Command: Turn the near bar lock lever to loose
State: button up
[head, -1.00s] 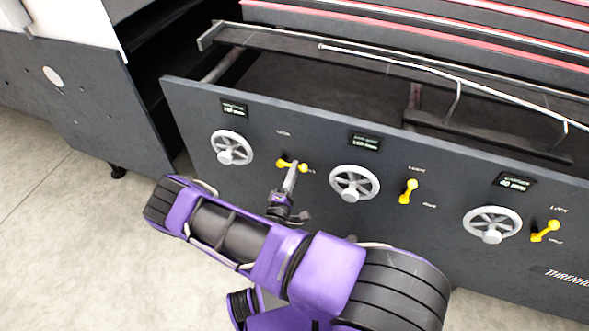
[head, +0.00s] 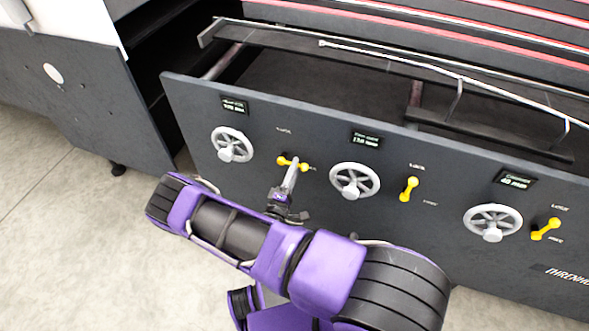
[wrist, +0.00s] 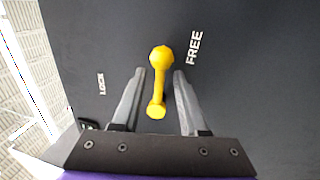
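A yellow lever (head: 284,161) sits on the dark front panel at the left, beside the leftmost handwheel. My gripper (head: 291,166) is at this lever and covers part of it. The fingers are open with narrow gaps on both sides; I cannot tell whether either touches. The word LOCK is left of the lever and FREE is right of its larger end.
Handwheels stand left (head: 232,145), middle (head: 354,181) and right (head: 492,222) on the panel (head: 330,228). Other yellow levers are beside the middle wheel (head: 409,189) and right wheel (head: 546,229). The small displays above are hard to read. Floor is clear at the left.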

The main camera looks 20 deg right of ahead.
jog(key=v, duration=1.7)
jog(key=shift+s, duration=0.2)
jog(key=shift+a, duration=0.15)
